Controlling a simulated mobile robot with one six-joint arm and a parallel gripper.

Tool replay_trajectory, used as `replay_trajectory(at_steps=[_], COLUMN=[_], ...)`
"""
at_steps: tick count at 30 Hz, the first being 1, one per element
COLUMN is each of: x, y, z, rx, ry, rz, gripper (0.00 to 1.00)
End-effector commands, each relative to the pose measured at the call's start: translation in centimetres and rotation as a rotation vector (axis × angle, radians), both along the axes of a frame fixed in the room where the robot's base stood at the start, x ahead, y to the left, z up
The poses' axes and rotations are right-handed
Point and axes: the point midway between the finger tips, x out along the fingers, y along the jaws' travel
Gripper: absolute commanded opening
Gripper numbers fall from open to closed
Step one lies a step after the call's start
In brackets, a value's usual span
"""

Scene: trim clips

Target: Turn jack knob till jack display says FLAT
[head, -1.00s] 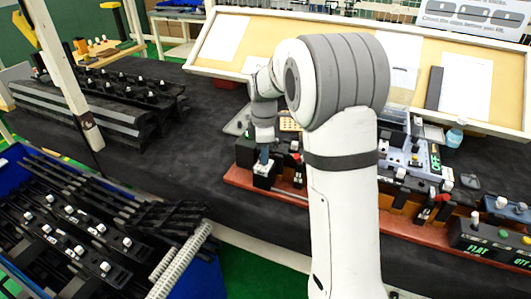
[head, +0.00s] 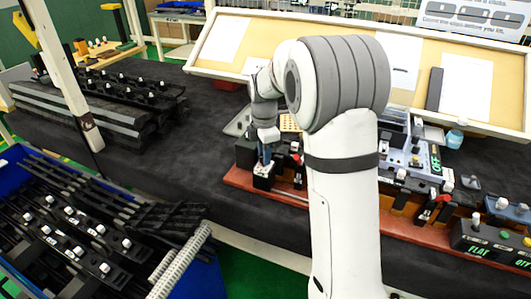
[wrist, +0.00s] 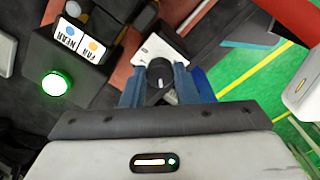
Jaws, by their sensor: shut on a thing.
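A dark round knob (wrist: 160,70) with a pale pointer mark stands on a small white-topped block (wrist: 152,50) in the wrist view. My gripper (wrist: 168,88) has its two blue fingers closed around the knob from both sides. In the head view my gripper (head: 265,156) points down onto the same small block (head: 263,171), left of my arm, and its fingers hide the knob. A dark box with a display (head: 479,249) reading FLAT in green is at the lower right. I cannot tell whether this is the jack display.
A black box with NEAR and FAR labels (wrist: 80,45) and a lit green button (wrist: 56,84) is beside the block. The red base rail (head: 238,180) carries more fixtures to the right. A blue bin (head: 20,152) of black trim parts stands at the left.

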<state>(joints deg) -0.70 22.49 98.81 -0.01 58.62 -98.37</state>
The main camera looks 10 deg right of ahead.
Motion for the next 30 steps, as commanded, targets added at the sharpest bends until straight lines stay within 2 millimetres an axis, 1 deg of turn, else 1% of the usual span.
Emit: replay_trajectory(at_steps=[3,4,11,17,20,23,30], x=[-0.2,-0.2,-0.1,-0.1,0.0,0.0,-0.1], y=[0.1,0.1,0.1,0.0,0.0,0.0,0.0], z=[-0.1,-0.1,-0.1,-0.1,0.3,1.4,5.5], rx=[0.002,0.002,0.001,0.001,0.001,0.0,0.001], ry=[0.007,0.007,0.004,0.002,0.001,-0.001,-0.001], rz=[0.0,0.0,-0.001,-0.001,-0.001,-0.001,-0.001], gripper=[0.04,0.29,0.48,0.48,0.48,0.48,0.48])
